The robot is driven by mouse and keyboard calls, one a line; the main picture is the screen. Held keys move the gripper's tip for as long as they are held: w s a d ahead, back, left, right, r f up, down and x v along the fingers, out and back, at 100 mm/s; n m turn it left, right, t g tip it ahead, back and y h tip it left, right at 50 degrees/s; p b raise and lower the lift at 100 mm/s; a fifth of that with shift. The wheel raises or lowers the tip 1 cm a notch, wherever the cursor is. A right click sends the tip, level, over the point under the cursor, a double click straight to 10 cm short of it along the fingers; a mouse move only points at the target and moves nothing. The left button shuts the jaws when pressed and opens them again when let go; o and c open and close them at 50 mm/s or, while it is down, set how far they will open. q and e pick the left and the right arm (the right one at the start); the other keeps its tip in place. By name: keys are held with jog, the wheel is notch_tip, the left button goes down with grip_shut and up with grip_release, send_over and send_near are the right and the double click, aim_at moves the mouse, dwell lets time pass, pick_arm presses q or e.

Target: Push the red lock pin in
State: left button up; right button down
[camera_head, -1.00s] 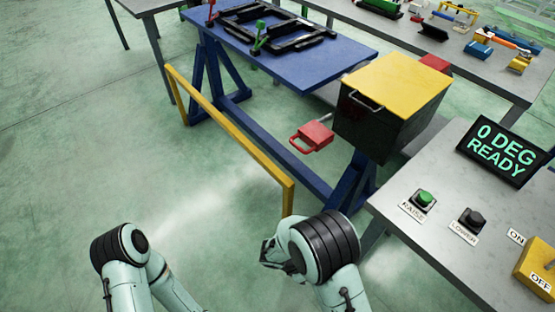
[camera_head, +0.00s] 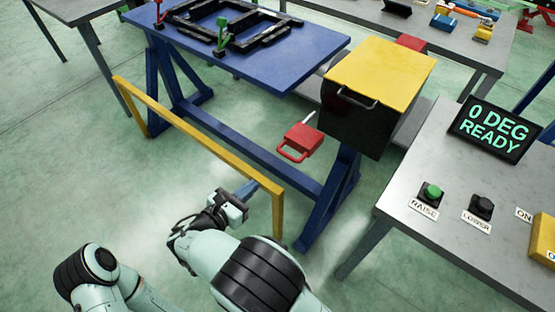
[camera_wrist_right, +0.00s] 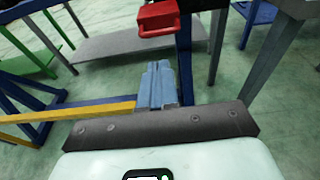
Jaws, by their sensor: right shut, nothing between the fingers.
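The red lock pin (camera_head: 303,138) has a red block with a loop handle and a pale metal shaft. It sticks out to the left of the black box with the yellow lid (camera_head: 380,72). In the right wrist view the red pin (camera_wrist_right: 158,17) is at the top, beyond the fingers. My right gripper (camera_head: 246,190) is shut and empty, below and left of the pin and apart from it. Its closed fingers also show in the right wrist view (camera_wrist_right: 157,84). My left arm shows at the lower left, but its gripper is out of view.
A yellow rail (camera_head: 200,143) runs along the front of the blue table (camera_head: 285,50), close to my right gripper. A grey table (camera_head: 400,180) with buttons and a "0 DEG READY" display (camera_head: 492,130) stands at the right. Open floor lies at the left.

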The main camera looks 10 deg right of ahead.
send_near(297, 147)
jog(key=shift+w+d+f, duration=0.5)
jog(key=shift+d+f, duration=0.05)
jog(key=shift+f, duration=0.2)
jog(key=shift+w+d, duration=0.1)
jog(key=x, duration=0.2)
jog(key=r+p+x, duration=0.1)
jog(key=x, duration=0.2)
jog(key=shift+w+d, duration=0.1)
jog(key=shift+d, duration=0.15)
jog(key=shift+r, duration=0.1)
